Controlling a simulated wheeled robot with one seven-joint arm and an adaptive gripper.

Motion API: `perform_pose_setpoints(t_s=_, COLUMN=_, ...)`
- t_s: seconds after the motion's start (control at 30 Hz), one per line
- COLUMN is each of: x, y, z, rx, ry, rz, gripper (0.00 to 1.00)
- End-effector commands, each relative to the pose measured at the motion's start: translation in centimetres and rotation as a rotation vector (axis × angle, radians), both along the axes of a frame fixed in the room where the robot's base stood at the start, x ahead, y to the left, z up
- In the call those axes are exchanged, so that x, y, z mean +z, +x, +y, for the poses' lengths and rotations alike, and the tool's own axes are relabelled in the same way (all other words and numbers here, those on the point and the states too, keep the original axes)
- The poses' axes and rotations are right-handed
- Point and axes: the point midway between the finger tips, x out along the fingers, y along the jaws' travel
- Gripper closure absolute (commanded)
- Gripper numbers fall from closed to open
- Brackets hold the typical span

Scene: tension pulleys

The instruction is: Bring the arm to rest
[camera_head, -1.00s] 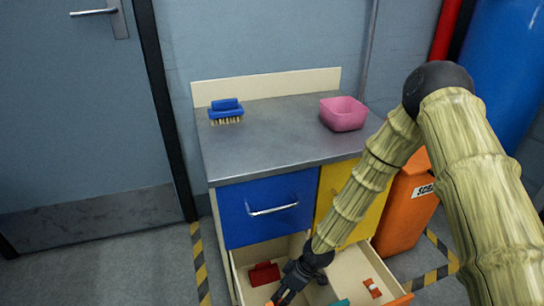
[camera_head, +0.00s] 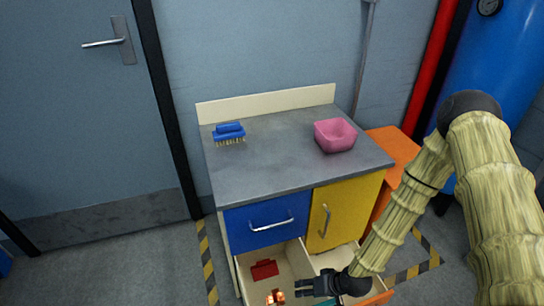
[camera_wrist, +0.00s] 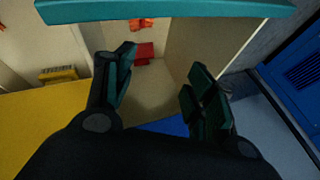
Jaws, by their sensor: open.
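My gripper (camera_head: 304,287) is at the lower middle of the head view, over the open bottom drawer (camera_head: 242,288). Its jaws point left and are apart, with nothing between them. In the wrist view, my gripper (camera_wrist: 160,65) shows two spread dark fingers. A red item (camera_head: 264,269) and a small orange-red item (camera_head: 275,297) lie in the drawer, left of the fingertips. The wrist view shows the red item (camera_wrist: 145,52) beyond the fingers. My forearm hides part of the drawer's right side.
The cabinet has a shut blue drawer (camera_head: 249,215) and a shut yellow door (camera_head: 345,212). A blue brush (camera_head: 229,131) and a pink bowl (camera_head: 335,135) stand on the grey top (camera_head: 270,165). A teal bar (camera_wrist: 165,10) crosses the wrist view.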

Motion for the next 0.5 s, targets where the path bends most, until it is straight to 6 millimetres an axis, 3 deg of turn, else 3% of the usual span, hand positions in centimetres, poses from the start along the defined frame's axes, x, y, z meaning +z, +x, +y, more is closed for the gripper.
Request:
perform_pose_setpoints(t_s=0.33, x=2.2, y=-1.0, z=-2.0, rx=-0.142, ry=0.017, rz=0.021, gripper=0.45)
perform_pose_setpoints(t_s=0.5, x=0.5, y=-3.6, z=-3.6, rx=-0.127, ry=-0.043, rz=0.063, gripper=0.45)
